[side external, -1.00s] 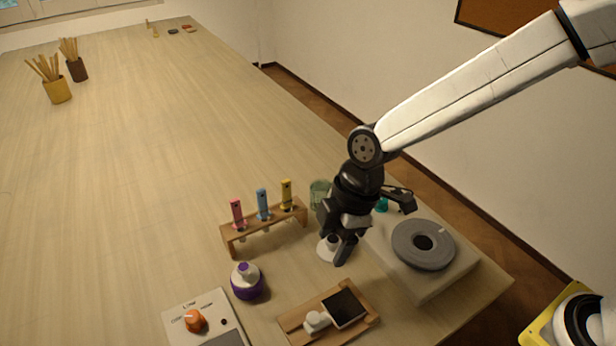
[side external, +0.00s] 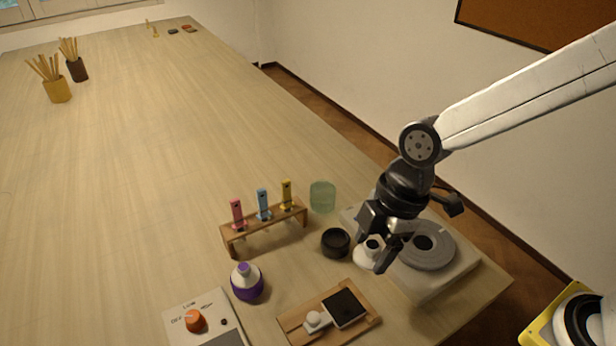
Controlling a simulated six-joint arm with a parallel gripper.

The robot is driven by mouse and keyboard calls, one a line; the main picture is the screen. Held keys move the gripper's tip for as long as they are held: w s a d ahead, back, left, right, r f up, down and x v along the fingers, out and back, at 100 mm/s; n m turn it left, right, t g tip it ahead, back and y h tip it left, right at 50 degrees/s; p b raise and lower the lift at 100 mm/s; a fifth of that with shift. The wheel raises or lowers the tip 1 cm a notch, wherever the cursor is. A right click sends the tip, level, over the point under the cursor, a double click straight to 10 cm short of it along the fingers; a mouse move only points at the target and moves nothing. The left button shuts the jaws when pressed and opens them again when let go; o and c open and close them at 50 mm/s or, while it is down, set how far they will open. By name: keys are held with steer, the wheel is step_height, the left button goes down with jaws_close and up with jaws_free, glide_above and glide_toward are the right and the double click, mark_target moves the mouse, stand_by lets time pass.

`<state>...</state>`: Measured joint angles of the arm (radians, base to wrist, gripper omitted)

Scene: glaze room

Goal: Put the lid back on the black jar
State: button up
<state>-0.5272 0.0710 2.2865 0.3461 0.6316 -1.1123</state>
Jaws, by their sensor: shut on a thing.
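The black jar (side external: 335,242) stands open on the table, in the middle of the group of things, with its dark round mouth facing up. My gripper (side external: 373,248) is just right of the jar, its fingers pointing down. It is shut on a white round lid (side external: 362,258), whose upper part is partly hidden between the fingers. The lid is beside the jar in the picture, not over its mouth. I cannot tell how high above the table it is.
A rack of coloured tubes (side external: 264,231) and a green glass (side external: 322,197) stand behind. A purple jar (side external: 247,287), a wooden board (side external: 300,336) and a control box (side external: 190,335) are in front. A grey wheel (side external: 440,252) sits at right.

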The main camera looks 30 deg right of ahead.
steer(key=shift+w, duration=0.1)
stand_by(0.3)
steer(key=shift+w+f, duration=0.1)
steer(key=shift+w, duration=0.5)
steer(key=w+d+f, duration=0.2)
steer(key=w+d, duration=0.1)
steer(key=w, duration=0.8)
steer(key=shift+f, duration=0.15)
steer(key=shift+s+f, duration=0.1)
steer(key=shift+f, duration=0.1)
steer(key=shift+f, duration=3)
steer(key=shift+a+f, duration=0.1)
steer(key=shift+f, duration=0.05)
steer(key=o, duration=1.1)
